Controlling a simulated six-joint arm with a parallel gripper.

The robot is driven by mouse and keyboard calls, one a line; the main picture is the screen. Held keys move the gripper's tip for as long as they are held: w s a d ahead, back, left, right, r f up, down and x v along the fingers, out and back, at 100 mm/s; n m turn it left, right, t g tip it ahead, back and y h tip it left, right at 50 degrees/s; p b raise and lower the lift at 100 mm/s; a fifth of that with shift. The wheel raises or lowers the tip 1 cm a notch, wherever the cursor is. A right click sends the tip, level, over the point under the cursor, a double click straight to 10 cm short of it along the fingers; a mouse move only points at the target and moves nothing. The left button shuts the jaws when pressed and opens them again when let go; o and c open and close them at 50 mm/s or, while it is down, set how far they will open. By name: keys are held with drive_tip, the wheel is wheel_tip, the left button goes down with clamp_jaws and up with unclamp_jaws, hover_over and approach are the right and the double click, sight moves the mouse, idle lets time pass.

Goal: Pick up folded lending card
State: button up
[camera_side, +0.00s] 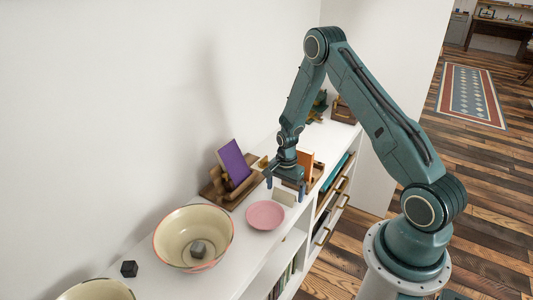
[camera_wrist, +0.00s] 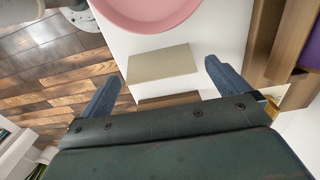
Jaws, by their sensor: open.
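A pale beige folded card (camera_wrist: 162,65) stands on the white shelf top, seen from above in the wrist view between my two fingers and close to the pink plate. In the side view the card (camera_side: 284,197) shows as a small off-white shape just below my gripper. My gripper (camera_side: 286,186) points down over it with its fingers apart, one on each side. In the wrist view my open gripper (camera_wrist: 160,76) has a gap on both sides of the card. I cannot tell whether the fingertips reach down past its top edge.
The pink plate (camera_side: 265,215) lies beside the card. A wooden stand (camera_side: 218,195) with a purple panel (camera_side: 235,161) is at the wall side. A black cube (camera_side: 129,268) sits nearby. The shelf's front edge is close.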

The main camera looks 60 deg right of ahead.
drive_tip(key=shift+f, duration=0.8)
drive_tip(key=shift+c, duration=0.2)
drive_tip(key=c, duration=1)
